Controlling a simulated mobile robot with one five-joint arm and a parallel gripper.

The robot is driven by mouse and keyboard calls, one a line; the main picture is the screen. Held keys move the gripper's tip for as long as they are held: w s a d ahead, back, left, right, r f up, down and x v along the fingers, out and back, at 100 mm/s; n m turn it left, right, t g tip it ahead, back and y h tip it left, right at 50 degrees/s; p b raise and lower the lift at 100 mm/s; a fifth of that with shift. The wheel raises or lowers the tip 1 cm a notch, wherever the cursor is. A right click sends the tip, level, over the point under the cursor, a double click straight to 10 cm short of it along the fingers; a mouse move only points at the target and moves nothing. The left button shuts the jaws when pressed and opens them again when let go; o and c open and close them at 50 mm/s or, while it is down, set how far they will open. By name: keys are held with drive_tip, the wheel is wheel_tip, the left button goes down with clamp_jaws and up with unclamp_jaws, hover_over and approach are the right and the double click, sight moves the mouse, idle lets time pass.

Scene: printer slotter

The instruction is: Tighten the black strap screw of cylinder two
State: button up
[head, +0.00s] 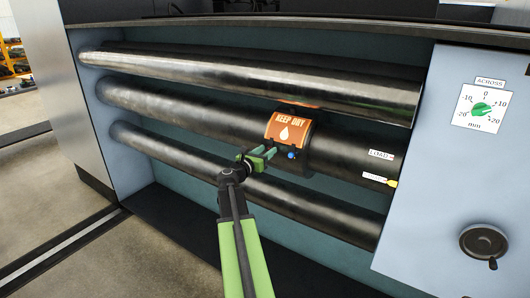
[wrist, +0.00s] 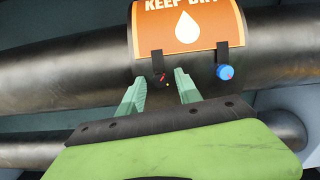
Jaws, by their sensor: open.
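Cylinder two appears to be the middle dark cylinder (head: 190,115); it also shows in the wrist view (wrist: 60,65). An orange KEEP DRY plate (head: 287,127) wraps it, held by two black straps. The left strap (wrist: 157,60) ends in a small dark fitting with a red mark (wrist: 162,77), probably the black screw. The right strap (wrist: 222,50) ends at a blue knob (wrist: 223,72). My gripper (wrist: 160,84) is open and empty, its fingers either side of the left strap's lower end, apparently just short of it. In the head view, my gripper (head: 264,153) is left of the blue knob.
An upper cylinder (head: 250,78) and a lower cylinder (head: 260,188) run parallel above and below. The right panel (head: 440,170) carries a green ACROSS dial (head: 481,109) and a black handwheel (head: 484,242). Yellow and white LOAD tags sit near the cylinders' right end.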

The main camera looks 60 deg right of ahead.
clamp_jaws()
drive_tip(key=shift+m, duration=0.3)
drive_tip(key=m+g, duration=0.1)
drive_tip(key=m, duration=0.3)
drive_tip(key=shift+m, duration=0.4)
drive_tip(key=m+p, duration=0.1)
drive_tip(key=m, duration=0.5)
drive_tip(key=shift+g, duration=0.3)
drive_tip(key=m+y+p, duration=0.1)
drive_tip(key=m, duration=0.4)
drive_tip(key=shift+m, duration=0.3)
drive_tip(key=shift+m+y+p, duration=0.3)
drive_tip(key=shift+m+p, duration=0.1)
drive_tip(key=shift+m, duration=1.8)
unclamp_jaws()
